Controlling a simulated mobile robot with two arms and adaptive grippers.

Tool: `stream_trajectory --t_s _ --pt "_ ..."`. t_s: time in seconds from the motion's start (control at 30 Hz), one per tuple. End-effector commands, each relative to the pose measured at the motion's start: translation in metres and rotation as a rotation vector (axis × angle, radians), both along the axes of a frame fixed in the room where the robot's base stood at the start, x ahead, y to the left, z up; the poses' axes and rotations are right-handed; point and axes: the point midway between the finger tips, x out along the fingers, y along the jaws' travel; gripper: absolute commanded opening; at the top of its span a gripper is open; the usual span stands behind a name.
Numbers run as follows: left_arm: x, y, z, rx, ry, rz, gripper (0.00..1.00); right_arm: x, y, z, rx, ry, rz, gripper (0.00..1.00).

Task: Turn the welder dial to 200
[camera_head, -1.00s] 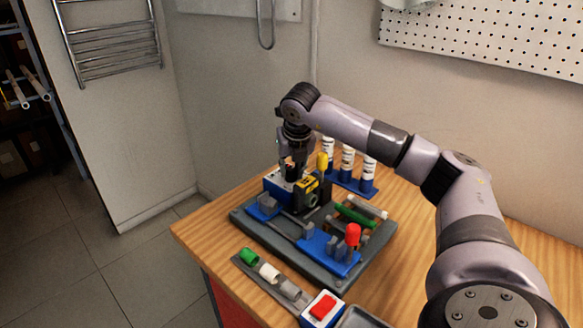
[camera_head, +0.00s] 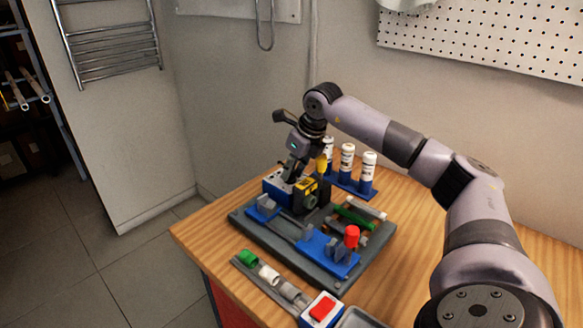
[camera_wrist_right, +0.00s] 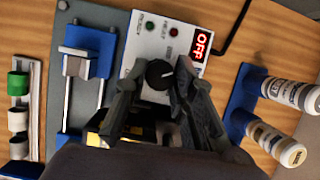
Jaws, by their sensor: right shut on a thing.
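The welder (camera_head: 273,189) is a small blue box at the back left of the grey board. In the right wrist view its white panel (camera_wrist_right: 178,34) carries a green and a dark red light, a red display (camera_wrist_right: 201,45) that reads OFF, and a round black dial (camera_wrist_right: 159,74) with a white pointer line. My right gripper (camera_head: 289,176) reaches down onto the welder. In the wrist view its fingers (camera_wrist_right: 157,78) are on either side of the dial and shut on it. The dial's scale is hidden by the fingers. My left gripper is not in view.
A yellow and black device (camera_head: 307,189) stands close beside the gripper. White bottles (camera_head: 347,158) in a blue rack stand behind. Blue fixtures and a red knob (camera_head: 352,234) are on the board (camera_head: 285,262). Coloured fittings (camera_head: 268,272) and a red button (camera_head: 322,307) lie in front.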

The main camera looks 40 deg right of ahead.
Motion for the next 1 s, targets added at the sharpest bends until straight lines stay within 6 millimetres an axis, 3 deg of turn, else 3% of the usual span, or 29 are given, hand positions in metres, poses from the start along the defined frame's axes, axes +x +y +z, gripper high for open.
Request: stream_trajectory --t_s 0.6,1.0 --pt "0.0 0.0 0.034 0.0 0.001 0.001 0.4 0.002 -0.003 0.003 0.002 -0.002 0.55 0.0" --pt "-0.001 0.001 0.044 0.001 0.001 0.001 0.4 0.003 -0.004 0.002 -0.002 -0.004 0.745 0.0"
